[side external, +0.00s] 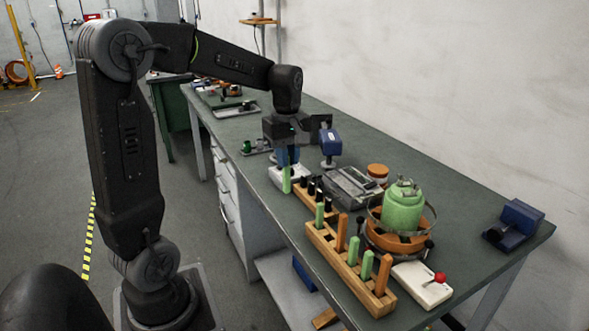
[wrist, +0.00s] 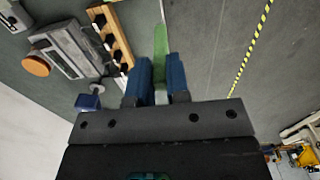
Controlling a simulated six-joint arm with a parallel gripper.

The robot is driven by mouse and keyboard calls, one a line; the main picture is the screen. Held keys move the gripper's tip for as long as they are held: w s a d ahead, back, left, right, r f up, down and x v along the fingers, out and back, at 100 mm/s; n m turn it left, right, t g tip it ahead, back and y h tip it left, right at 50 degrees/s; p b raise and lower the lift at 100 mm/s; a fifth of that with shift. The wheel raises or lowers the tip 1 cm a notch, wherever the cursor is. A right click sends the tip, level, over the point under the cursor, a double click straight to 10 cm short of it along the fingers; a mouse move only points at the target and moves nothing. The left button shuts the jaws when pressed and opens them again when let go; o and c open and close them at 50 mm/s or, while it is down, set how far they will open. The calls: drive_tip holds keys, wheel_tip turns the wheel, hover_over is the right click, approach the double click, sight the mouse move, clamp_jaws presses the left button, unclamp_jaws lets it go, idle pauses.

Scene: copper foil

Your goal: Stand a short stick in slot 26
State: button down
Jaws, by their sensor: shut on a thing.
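My gripper (side external: 287,163) has blue fingers shut on a green stick (side external: 286,180), which hangs upright below them. In the wrist view the stick (wrist: 160,44) lies between the two blue fingertips (wrist: 160,75). A long wooden slotted rack (side external: 328,250) holds several green sticks (side external: 353,249) and taller orange sticks (side external: 383,274), with some open slots. No slot number is readable, so slot 26 cannot be picked out.
A wooden rack with black-topped pegs (side external: 311,187) stands close to the gripper. The bench top (side external: 450,190) is bare toward the wall.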

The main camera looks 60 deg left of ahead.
wheel_tip(320, 180, up, 3)
drive_tip(key=shift+r, duration=0.2)
drive_tip(key=w+d+m, duration=1.6)
drive_tip(key=m, duration=0.2)
wheel_tip(320, 180, down, 8)
drive_tip(key=shift+a, duration=0.15)
drive_tip(key=shift+f, duration=1.1)
idle(0.4)
drive_tip(key=shift+f, duration=0.7)
